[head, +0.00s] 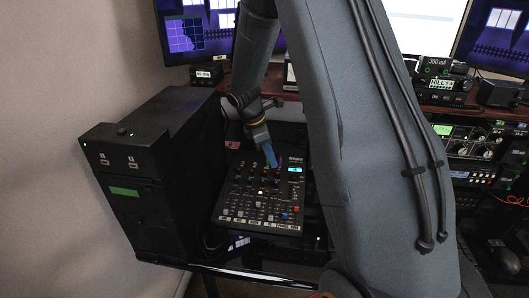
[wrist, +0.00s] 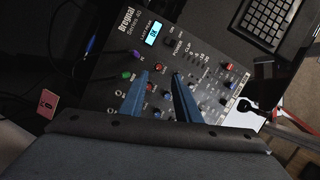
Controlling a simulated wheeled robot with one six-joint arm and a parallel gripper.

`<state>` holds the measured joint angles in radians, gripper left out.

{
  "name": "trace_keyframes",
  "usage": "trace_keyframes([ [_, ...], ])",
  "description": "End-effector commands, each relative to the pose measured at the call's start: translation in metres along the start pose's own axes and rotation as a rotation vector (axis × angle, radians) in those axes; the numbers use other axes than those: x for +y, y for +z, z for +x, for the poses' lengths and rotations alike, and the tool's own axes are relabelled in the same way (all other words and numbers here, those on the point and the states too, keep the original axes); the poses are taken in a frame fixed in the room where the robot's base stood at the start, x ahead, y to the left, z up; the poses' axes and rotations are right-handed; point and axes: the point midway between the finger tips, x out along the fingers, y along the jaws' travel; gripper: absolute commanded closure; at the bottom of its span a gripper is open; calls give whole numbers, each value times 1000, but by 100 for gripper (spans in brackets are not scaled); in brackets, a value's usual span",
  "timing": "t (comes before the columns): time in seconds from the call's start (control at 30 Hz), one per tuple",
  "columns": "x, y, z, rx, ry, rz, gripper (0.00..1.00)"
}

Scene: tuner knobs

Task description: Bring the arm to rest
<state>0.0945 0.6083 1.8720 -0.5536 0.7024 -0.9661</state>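My gripper (head: 271,157) hangs over the upper part of a black mixer panel (head: 245,205) in the head view. Its blue fingers point down at the knobs. In the wrist view the two blue fingers of my gripper (wrist: 158,80) stand apart, with panel surface and small knobs showing between them. I see nothing held. The mixer panel (wrist: 108,55) has a lit cyan display, a purple knob (wrist: 134,54), a green knob (wrist: 126,76) and several red and blue ones. Whether the fingertips touch a knob I cannot tell.
A black cabinet (head: 150,170) stands close on the left of the mixer. Radio gear (head: 470,140) and a red-brown shelf (head: 300,100) with monitors are at the right and back. My arm hides the middle. A keypad (wrist: 268,20) lies beyond the panel.

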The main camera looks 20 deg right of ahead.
Motion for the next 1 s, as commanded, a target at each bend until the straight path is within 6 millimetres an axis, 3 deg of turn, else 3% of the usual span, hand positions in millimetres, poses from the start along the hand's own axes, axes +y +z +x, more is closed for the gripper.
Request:
trace_keyframes([
  [0.2, 0, 0, 0, 0, 0, 0, 70],
  [0.33, -19, -6, -14, 35, -4, 100, 70],
  [0.47, -66, -19, -40, 109, -29, 337, 70],
  [0.6, -130, -34, -68, 196, -81, 662, 70],
  [0.8, -208, -46, -92, 279, -172, 1069, 70],
  [1.0, -246, -49, -98, 307, -228, 1279, 70],
])
